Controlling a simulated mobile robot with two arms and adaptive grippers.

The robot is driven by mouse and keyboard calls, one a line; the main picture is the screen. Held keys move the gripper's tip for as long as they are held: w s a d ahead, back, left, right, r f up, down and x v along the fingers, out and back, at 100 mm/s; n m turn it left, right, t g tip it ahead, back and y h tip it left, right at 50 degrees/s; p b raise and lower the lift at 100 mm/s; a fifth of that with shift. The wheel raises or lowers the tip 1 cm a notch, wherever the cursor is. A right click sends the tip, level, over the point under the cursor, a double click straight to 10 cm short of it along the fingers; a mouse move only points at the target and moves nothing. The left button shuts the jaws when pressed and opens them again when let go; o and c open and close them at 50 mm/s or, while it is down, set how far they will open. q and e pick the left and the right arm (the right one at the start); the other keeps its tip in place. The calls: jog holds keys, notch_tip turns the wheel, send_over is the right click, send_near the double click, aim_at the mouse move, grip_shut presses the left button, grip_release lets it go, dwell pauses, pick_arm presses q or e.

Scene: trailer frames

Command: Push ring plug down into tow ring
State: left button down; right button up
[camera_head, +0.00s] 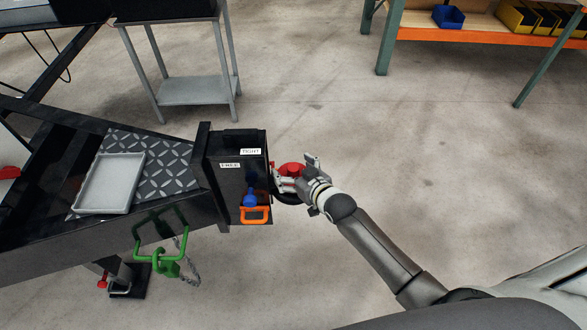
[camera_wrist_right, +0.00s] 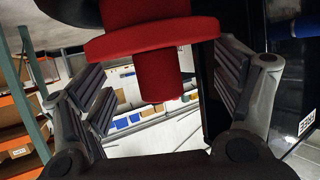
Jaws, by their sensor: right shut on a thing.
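The red ring plug (camera_head: 291,170) is at the right side of the black trailer coupling box in the head view. In the right wrist view the plug (camera_wrist_right: 152,45) shows large, with a wide flange and a narrower round end between the fingers. The black tow ring (camera_head: 284,199) shows partly below the plug in the head view; how far the plug sits in it I cannot tell. My right gripper (camera_head: 299,173) is at the plug, with one finger on each side, shut on it. My left gripper is not in view.
The black coupling box (camera_head: 235,180) stands just left of the plug, with a blue part (camera_head: 250,199) and an orange padlock-like part (camera_head: 255,214). A green lock (camera_head: 165,262) hangs below the trailer frame. A grey tray (camera_head: 110,182) lies on the tread plate. Floor at right is clear.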

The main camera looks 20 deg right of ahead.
jog(key=shift+f+b, duration=0.65)
jog(key=shift+f, duration=0.3)
jog(key=o, duration=1.1)
jog(key=shift+f, duration=0.1)
jog(key=shift+s, duration=0.15)
jog(key=v, duration=1.1)
jog(key=shift+s+d, duration=0.1)
jog(key=shift+s, duration=0.25)
